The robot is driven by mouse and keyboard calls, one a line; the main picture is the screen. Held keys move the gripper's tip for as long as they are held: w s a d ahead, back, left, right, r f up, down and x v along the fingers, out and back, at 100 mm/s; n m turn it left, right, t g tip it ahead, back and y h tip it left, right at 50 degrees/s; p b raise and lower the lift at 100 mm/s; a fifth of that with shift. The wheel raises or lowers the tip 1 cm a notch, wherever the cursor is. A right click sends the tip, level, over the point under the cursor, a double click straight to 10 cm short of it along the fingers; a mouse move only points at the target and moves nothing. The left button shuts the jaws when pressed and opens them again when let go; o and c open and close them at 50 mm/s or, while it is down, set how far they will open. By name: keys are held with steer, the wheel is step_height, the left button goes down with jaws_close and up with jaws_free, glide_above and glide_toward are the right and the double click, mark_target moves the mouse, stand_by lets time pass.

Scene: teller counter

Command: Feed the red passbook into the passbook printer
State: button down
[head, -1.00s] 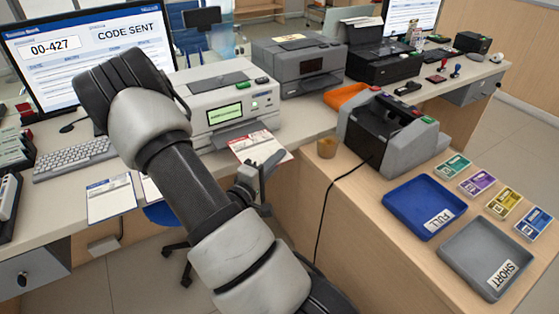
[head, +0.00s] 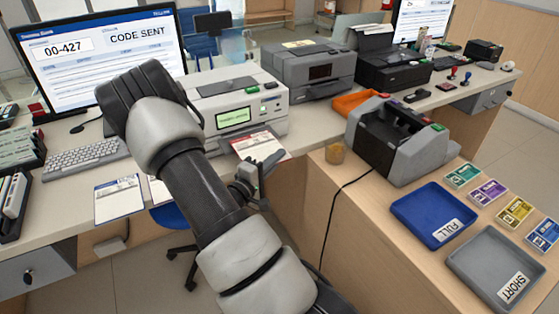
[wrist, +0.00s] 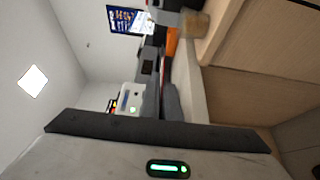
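The red passbook (head: 259,144) lies open, with pale pages and a red band, at the front of the passbook printer (head: 240,101). Its far edge is at the printer's dark front tray, under the green screen; I cannot tell how far it is in the slot. My gripper (head: 268,168) is at the passbook's near right edge, low in front of the printer. Whether the fingers are pinched on the passbook is too small to tell. In the wrist view a grey surface with a green light fills the bottom, and the passbook is not clearly visible.
A grey printer (head: 308,70) stands right of the passbook printer. A keyboard (head: 87,155) and monitor (head: 98,60) are on the left.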

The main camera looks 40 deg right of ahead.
mark_target(266, 144)
steer(key=shift+w+d+f, duration=0.15)
steer(key=shift+w, duration=0.4)
steer(key=shift+w+d+f, duration=0.1)
steer(key=shift+w+f, duration=0.05)
steer(key=shift+w, duration=0.35)
steer(key=shift+w+d+b, duration=0.2)
steer(key=shift+w+b, duration=0.2)
steer(key=shift+w, duration=0.45)
steer(key=shift+w+d+b, duration=0.25)
steer(key=shift+w+b, duration=0.15)
steer(key=shift+w, duration=0.4)
steer(key=shift+w+d+b, duration=0.2)
steer(key=shift+w+b, duration=0.2)
steer(key=shift+w, duration=0.45)
steer(key=shift+w, duration=0.1)
steer(key=c, duration=1.9)
jaws_free()
steer(key=shift+s+a+b, duration=0.1)
steer(key=shift+s+a, duration=0.2)
steer(key=shift+s, duration=0.85)
steer(key=shift+s+a+b, duration=0.1)
steer(key=shift+s+a, duration=0.15)
steer(key=shift+s, duration=0.9)
steer(key=shift+s+a+b, duration=0.1)
steer(key=shift+s+a, duration=0.2)
steer(key=shift+s, duration=0.85)
